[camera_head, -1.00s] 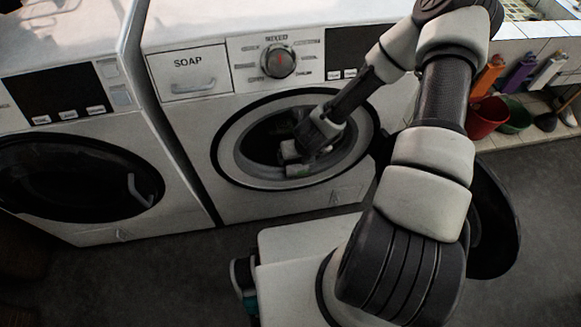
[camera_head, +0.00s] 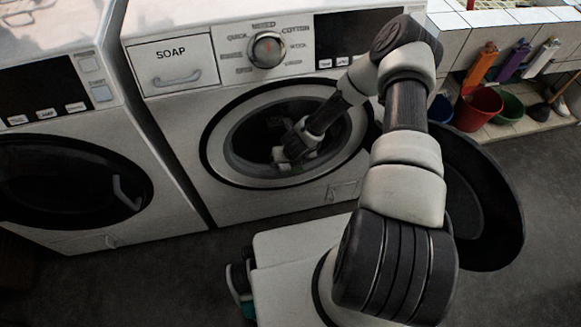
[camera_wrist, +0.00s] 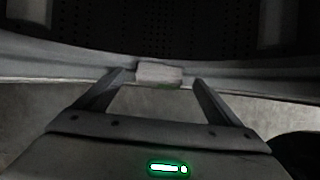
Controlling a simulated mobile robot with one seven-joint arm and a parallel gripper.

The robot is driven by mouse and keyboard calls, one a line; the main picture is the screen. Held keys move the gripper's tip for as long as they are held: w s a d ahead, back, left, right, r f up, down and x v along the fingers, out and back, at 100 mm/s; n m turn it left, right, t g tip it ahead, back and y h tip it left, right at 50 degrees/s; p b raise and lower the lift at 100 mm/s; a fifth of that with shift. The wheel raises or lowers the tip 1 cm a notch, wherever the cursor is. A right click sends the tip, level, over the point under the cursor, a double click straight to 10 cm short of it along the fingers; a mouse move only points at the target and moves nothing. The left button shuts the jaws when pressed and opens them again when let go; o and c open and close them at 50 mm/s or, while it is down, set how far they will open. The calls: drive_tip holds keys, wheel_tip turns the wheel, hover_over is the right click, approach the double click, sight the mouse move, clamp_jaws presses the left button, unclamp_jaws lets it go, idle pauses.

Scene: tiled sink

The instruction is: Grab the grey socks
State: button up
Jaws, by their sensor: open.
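My gripper (camera_head: 293,158) is inside the round door opening of the front washing machine (camera_head: 165,120), near the lower part of the opening. In the wrist view my gripper (camera_wrist: 160,79) has its two fingers spread apart. A small pale grey piece (camera_wrist: 159,73) shows between and just beyond the fingertips, at the lip of the opening. I cannot tell whether it is the grey socks or a part of the machine. No clearly recognisable socks show in either view. The dark perforated drum (camera_wrist: 160,25) lies beyond, and its inside is mostly dark.
The machine's open door (camera_head: 490,200) hangs to the right, behind my arm. A second machine with a closed dark door (camera_head: 70,185) stands at the left. A red bucket (camera_head: 478,108) and a green basin (camera_head: 508,108) stand by the tiled sink at the right.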

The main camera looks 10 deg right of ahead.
drive_tip(key=x, duration=0.3)
drive_tip(key=shift+w+f+b, duration=0.1)
drive_tip(key=shift+f+b, duration=0.1)
drive_tip(key=shift+b, duration=0.15)
drive_tip(key=shift+c, duration=0.2)
drive_tip(key=c, duration=1.1)
